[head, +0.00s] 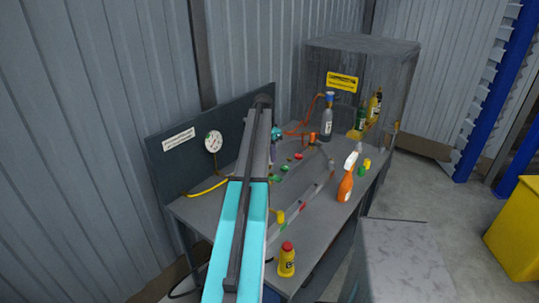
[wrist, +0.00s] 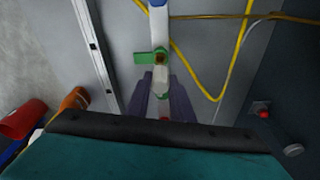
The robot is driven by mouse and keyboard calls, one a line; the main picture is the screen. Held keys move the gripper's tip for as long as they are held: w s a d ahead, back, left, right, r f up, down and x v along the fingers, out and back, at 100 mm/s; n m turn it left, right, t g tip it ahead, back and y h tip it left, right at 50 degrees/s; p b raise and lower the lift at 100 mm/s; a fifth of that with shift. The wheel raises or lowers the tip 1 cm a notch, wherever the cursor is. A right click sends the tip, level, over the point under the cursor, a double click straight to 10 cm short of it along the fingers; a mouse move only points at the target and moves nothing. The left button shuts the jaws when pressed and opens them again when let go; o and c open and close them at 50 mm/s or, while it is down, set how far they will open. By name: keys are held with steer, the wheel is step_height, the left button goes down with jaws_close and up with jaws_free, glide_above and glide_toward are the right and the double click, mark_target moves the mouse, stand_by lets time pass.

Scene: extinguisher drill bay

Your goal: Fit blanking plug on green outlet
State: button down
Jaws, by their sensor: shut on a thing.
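My gripper (wrist: 162,82) shows two dark purple fingers pointing down at a pale pipe run on the bench, and is shut on a small piece. A pale piece (wrist: 161,80) shows between the fingertips; it appears to be the blanking plug, but its outline against the pipe is unclear. Just beyond the tips is a green outlet (wrist: 146,57) with a yellow-brown centre. I cannot tell whether the plug touches it. In the head view my gripper (head: 273,154) is small, over the far left of the bench, near green and red fittings; the plug cannot be made out there.
The bench (head: 315,232) carries a gauge (head: 213,141) on its back panel, an orange spray bottle (head: 346,184) and a yellow bottle (head: 287,262). A clear cabinet (head: 395,70) with bottles stands at the far end. Yellow hose (wrist: 204,86) loops right of the fingers.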

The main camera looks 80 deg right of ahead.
mark_target(270, 164)
steer(key=shift+f, duration=0.55)
steer(key=shift+f+b, duration=0.9)
steer(key=shift+f, duration=1.45)
stand_by(3.8)
steer(key=c, duration=1.5)
jaws_free()
steer(key=shift+o, duration=0.2)
steer(key=shift+r, duration=0.15)
steer(key=shift+a+r+b, duration=0.1)
steer(key=shift+r+b, duration=0.2)
steer(key=shift+r, duration=0.2)
step_height(270, 164, up, 12)
steer(key=w+a+b, duration=0.1)
steer(key=b, duration=0.2)
steer(key=shift+a+r, duration=0.2)
steer(key=shift+a, duration=0.05)
